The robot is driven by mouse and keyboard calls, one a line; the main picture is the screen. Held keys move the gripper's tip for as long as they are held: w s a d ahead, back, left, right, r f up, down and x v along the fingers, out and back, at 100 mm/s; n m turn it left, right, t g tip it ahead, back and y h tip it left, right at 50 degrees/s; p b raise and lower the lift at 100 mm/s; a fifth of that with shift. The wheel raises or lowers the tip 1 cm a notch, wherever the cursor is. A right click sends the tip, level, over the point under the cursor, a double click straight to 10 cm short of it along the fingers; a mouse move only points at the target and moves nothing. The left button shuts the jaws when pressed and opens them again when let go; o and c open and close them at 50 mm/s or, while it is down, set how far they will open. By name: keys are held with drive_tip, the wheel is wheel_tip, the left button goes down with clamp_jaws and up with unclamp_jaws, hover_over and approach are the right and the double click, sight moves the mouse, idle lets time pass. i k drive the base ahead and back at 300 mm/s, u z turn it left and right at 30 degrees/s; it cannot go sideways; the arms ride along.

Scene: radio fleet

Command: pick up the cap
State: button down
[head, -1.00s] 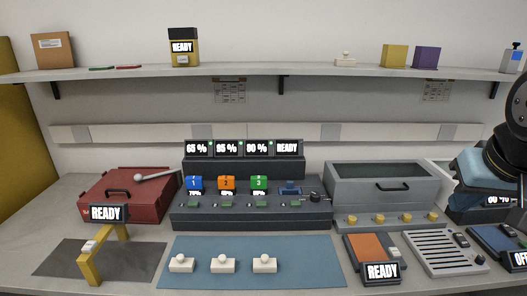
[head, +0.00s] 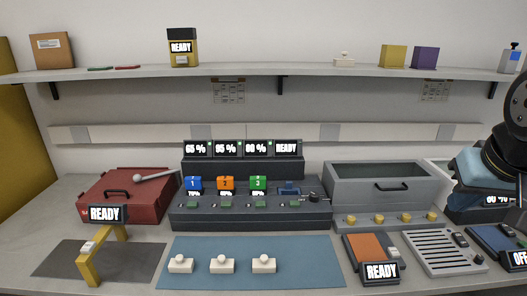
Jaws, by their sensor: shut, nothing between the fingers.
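No object is marked as the cap, and I cannot tell for sure which one it is. Three small white pieces with round knobs stand in a row on the blue mat (head: 205,250): a left one (head: 181,265), a middle one (head: 222,265) and a right one (head: 264,264).
A grey console (head: 250,216) holds blue, orange and green numbered blocks. A red box (head: 122,196) stands left, a grey open bin (head: 385,190) right. An orange-topped device (head: 368,246) and a slatted tray (head: 445,252) lie front right. The shelf (head: 260,72) spans above.

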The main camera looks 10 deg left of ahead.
sight(179, 265)
drive_tip(key=z, duration=1.85)
drive_tip(key=i, duration=0.05)
drive_tip(key=u, duration=3.25)
